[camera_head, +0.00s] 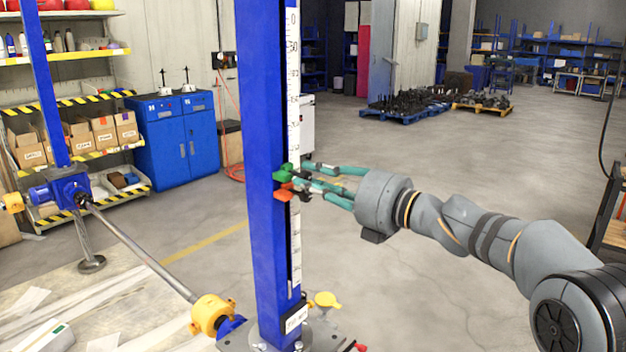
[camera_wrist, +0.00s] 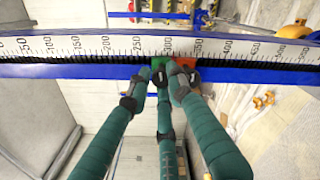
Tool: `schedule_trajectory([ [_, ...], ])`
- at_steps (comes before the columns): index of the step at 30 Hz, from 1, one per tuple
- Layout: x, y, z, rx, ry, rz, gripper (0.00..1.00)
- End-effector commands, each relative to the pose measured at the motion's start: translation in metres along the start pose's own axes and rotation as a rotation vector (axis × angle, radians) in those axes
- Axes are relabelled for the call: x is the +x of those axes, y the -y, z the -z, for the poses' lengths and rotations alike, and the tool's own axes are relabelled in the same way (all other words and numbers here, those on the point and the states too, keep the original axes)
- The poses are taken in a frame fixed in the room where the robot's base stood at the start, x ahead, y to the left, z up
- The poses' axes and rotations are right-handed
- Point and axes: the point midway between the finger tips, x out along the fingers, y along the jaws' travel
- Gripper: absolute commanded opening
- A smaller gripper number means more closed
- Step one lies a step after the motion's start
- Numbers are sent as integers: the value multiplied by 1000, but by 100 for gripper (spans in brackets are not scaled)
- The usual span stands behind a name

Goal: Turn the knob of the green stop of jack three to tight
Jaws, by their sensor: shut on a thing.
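The green stop (camera_head: 283,173) sits on the scale side of the tall blue jack column (camera_head: 262,130), just above the orange-red stop (camera_head: 284,192). In the wrist view the green stop (camera_wrist: 158,62) and the orange-red stop (camera_wrist: 186,62) sit side by side on the scale. My gripper (camera_head: 307,180) reaches in from the right with its teal fingers. In the wrist view my gripper (camera_wrist: 158,82) has its dark fingertips closed in around the green stop's knob. The fingertips hide the knob, so its turn cannot be seen. One fingertip is close to the orange-red stop.
A white ruler scale (camera_head: 294,90) runs along the column. A label plate (camera_head: 294,318) at its foot is too small to read. A second blue jack (camera_head: 70,188) at left links by a steel shaft (camera_head: 140,250) to a yellow coupling (camera_head: 211,314). The floor right is open.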

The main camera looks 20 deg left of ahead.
Motion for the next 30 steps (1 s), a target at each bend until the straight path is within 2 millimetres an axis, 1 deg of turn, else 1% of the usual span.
schedule_trajectory([
  [1, -2, -1, -7, 28, 16, 0, 0],
  [9, -2, -1, -7, 134, 16, -1, 0],
  [26, -2, 0, -8, 163, 17, 0, 0],
  [27, -2, 0, -8, 163, 17, 0, 23],
  [30, -2, 0, -7, 162, 15, 1, 28],
])
